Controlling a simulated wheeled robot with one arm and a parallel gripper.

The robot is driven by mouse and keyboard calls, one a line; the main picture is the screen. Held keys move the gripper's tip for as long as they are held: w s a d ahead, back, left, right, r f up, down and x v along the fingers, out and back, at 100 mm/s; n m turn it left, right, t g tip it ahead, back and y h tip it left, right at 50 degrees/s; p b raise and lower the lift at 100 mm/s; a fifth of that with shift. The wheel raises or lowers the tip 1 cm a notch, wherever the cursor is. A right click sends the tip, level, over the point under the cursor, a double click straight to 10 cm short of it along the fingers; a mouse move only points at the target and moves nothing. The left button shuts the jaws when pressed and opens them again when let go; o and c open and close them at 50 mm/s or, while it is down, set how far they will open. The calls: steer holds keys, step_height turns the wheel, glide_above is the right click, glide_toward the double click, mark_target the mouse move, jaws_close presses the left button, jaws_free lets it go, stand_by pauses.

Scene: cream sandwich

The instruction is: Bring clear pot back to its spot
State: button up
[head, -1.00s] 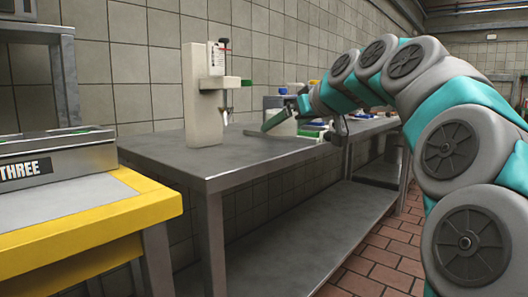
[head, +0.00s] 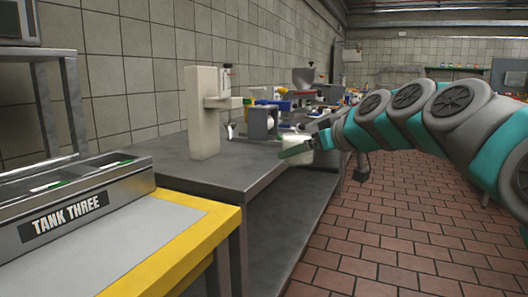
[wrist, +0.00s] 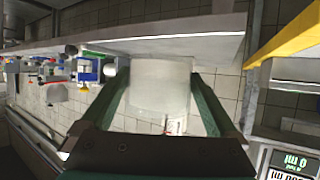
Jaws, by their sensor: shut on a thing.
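My gripper (head: 296,149) is at the end of my arm, near the front edge of the grey metal table in the head view. Its green fingers are shut on the clear pot (head: 297,162), a whitish see-through cylinder. In the wrist view the pot (wrist: 160,86) sits between the two fingers of my gripper (wrist: 158,80), with several tiles visible behind it. One finger hides part of the pot in the head view. I cannot tell whether the pot touches the table edge.
The grey table (head: 235,172) holds a tall cream dispenser (head: 205,112) and, farther back, a grey device (head: 262,122) among several small items. A yellow-edged bench (head: 205,232) with a box marked TANK THREE (head: 70,205) stands at left. The tiled floor (head: 390,235) at right is clear.

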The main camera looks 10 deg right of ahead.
steer(key=p, duration=0.2)
glide_above(265, 166)
steer(key=shift+f, duration=0.8)
steer(key=shift+a+f, duration=0.1)
steer(key=shift+f, duration=1.65)
steer(key=shift+f, duration=0.15)
steer(key=o, duration=1.2)
steer(key=shift+o, duration=0.2)
steer(key=shift+s+r+p, duration=0.1)
steer(key=shift+r+p, duration=0.15)
steer(key=shift+p, duration=0.05)
steer(key=b+v, duration=0.1)
steer(key=v, duration=1)
steer(key=shift+s+d+r+b, duration=0.1)
steer(key=shift+s+d+b, duration=0.1)
steer(key=shift+s+b, duration=0.2)
